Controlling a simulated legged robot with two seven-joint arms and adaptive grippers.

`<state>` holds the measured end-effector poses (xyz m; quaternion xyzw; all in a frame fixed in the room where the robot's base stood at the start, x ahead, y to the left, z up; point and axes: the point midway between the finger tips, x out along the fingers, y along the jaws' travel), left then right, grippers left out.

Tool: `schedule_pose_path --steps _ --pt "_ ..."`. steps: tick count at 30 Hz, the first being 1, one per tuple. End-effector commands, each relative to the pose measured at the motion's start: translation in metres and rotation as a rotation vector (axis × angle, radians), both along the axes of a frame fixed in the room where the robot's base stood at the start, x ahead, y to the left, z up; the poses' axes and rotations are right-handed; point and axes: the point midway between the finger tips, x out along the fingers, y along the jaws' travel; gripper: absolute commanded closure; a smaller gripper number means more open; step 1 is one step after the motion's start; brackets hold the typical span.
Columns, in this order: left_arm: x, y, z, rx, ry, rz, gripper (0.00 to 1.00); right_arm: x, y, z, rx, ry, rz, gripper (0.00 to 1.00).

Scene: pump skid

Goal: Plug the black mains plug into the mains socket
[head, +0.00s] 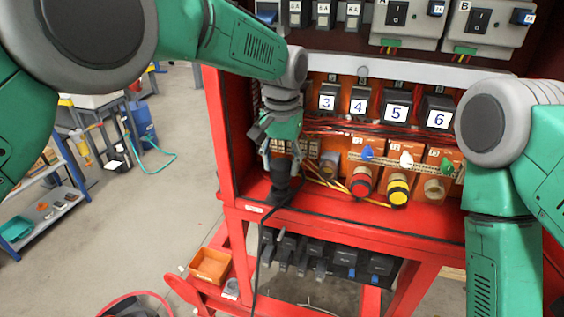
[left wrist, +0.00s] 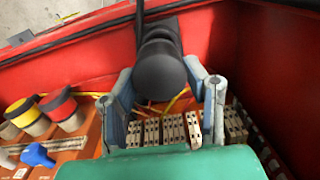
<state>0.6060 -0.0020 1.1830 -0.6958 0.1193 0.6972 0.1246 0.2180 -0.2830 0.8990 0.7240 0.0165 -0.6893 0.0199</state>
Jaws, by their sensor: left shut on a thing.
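My left gripper (head: 281,158) points down inside the left end of the red skid frame, shut on the black plug (head: 280,184). The plug hangs below the fingers, close above the red shelf; I cannot tell whether it touches. Its black cable (head: 262,250) runs down over the shelf's front edge. In the left wrist view the plug (left wrist: 159,68) sits between the two blue-grey fingers of the left gripper (left wrist: 169,90). I cannot tell which fitting is the mains socket. My right arm comes down at the right; its gripper is out of the picture.
Right of the plug stand a red-ringed connector (head: 361,181) and a yellow-ringed connector (head: 398,189). Blue, white and green knobs line the orange panel behind. Numbered black switches (head: 397,110) are above. An orange bin (head: 210,265) sits lower left. Red frame walls enclose the left end.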

Motion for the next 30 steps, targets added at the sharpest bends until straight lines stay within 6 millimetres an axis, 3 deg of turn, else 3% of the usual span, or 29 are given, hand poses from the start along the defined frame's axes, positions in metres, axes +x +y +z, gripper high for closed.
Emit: schedule_pose_path --steps 30 --pt "0.0 0.0 -0.02 0.0 0.0 0.0 0.94 0.0 0.0 -0.001 0.0 0.0 0.0 0.6"
